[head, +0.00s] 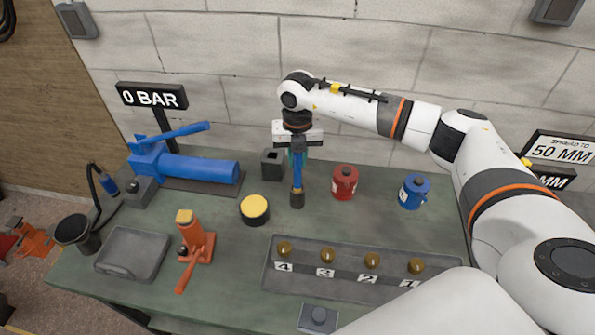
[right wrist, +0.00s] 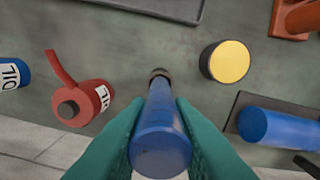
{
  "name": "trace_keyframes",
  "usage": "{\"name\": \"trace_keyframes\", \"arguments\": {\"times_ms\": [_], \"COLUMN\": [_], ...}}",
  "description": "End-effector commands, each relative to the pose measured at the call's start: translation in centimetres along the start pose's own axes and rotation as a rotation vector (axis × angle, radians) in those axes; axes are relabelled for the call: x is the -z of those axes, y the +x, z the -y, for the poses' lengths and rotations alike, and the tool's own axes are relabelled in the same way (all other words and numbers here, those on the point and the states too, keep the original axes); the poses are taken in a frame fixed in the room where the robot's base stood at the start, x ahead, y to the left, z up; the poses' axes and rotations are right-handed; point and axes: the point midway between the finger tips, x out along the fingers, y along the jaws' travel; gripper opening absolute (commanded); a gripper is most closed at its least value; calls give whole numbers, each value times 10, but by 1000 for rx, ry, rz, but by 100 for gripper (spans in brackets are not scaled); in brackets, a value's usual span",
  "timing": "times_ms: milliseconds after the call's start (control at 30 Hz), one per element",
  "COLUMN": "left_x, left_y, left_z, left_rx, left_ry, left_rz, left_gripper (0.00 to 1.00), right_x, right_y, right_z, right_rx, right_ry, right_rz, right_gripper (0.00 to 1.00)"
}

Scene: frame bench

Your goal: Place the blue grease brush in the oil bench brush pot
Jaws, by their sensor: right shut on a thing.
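The blue grease brush (head: 297,170) hangs upright below my right gripper (head: 298,153), its dark end down. In the right wrist view the teal fingers of my right gripper (right wrist: 160,140) are shut on both sides of the brush's blue handle (right wrist: 160,135). The head view does not show clearly whether its lower end touches the bench. A black round open pot (head: 76,232) stands at the bench's front left corner, far left of the brush. A dark square block with a hole (head: 272,164) stands just left of the brush; I cannot tell which is the brush pot. My left gripper is out of view.
A yellow-topped round tin (head: 254,209) and an orange jack (head: 194,240) lie between brush and black pot. A blue pump (head: 195,168) is behind them, a grey tray (head: 132,253) beside the pot. Red (head: 345,182) and blue (head: 414,190) oil cans stand right.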

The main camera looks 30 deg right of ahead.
Motion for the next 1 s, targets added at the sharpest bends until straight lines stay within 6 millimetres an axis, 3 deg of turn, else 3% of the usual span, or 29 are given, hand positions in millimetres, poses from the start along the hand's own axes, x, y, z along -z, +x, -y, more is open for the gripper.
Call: {"name": "trace_keyframes", "arguments": {"times_ms": [300,700,733,833,867,1000], "left_x": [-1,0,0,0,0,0], "left_y": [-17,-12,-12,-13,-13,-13], "left_z": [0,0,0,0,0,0], "left_rx": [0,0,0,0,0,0], "left_ry": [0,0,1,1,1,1], "left_rz": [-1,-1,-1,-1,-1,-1], "left_gripper": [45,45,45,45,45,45], "right_x": [-1,0,0,0,0,0], "right_y": [42,50,50,49,49,49], "right_z": [0,0,0,0,0,0], "right_rx": [-1,0,0,0,0,0], "right_ry": [0,0,0,0,0,0], "right_rz": [3,0,0,0,0,0], "right_gripper": [0,0,22,39,43,43]}}
